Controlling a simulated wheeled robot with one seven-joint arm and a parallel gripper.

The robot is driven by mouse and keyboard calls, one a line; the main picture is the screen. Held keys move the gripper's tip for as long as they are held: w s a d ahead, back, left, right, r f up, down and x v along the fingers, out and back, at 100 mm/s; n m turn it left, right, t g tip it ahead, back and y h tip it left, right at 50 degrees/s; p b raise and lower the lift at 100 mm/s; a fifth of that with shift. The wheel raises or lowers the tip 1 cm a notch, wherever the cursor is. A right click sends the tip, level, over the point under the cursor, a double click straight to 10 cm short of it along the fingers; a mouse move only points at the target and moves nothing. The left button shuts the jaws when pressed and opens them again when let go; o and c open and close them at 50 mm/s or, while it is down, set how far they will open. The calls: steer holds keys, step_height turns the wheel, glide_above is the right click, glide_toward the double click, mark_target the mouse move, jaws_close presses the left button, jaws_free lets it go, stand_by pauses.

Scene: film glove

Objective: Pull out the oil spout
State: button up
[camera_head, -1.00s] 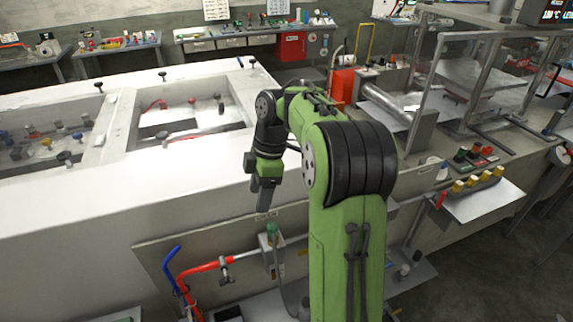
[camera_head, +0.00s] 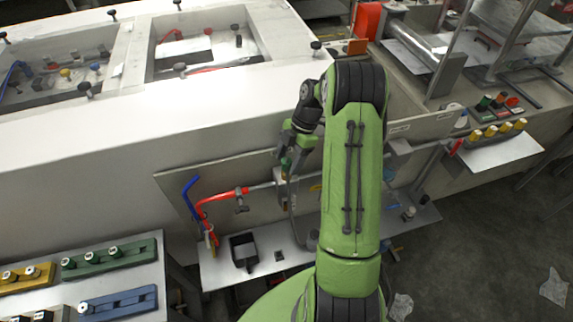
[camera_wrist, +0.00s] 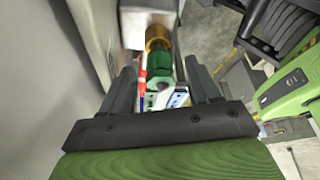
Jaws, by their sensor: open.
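The oil spout appears to be the small green piece with a brass collar (camera_wrist: 162,70), set against a grey metal block in the wrist view. In the head view its green top (camera_head: 286,165) shows at the wall panel, just below my gripper (camera_head: 283,153). In the wrist view my gripper (camera_wrist: 161,82) is open, with one dark finger on each side of the green piece. I see gaps between the fingers and the piece. Its lower part is hidden in the head view, and I cannot tell how far down the fingers reach.
A red pipe with a valve (camera_head: 240,195) and a blue pipe (camera_head: 191,187) stand left of the spout. A black open box (camera_head: 243,252) sits on the shelf below. The white counter edge (camera_head: 150,150) rises behind.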

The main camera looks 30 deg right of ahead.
steer(key=shift+x, duration=1.35)
steer(key=shift+d, duration=0.1)
jaws_close()
steer(key=shift+r, duration=0.1)
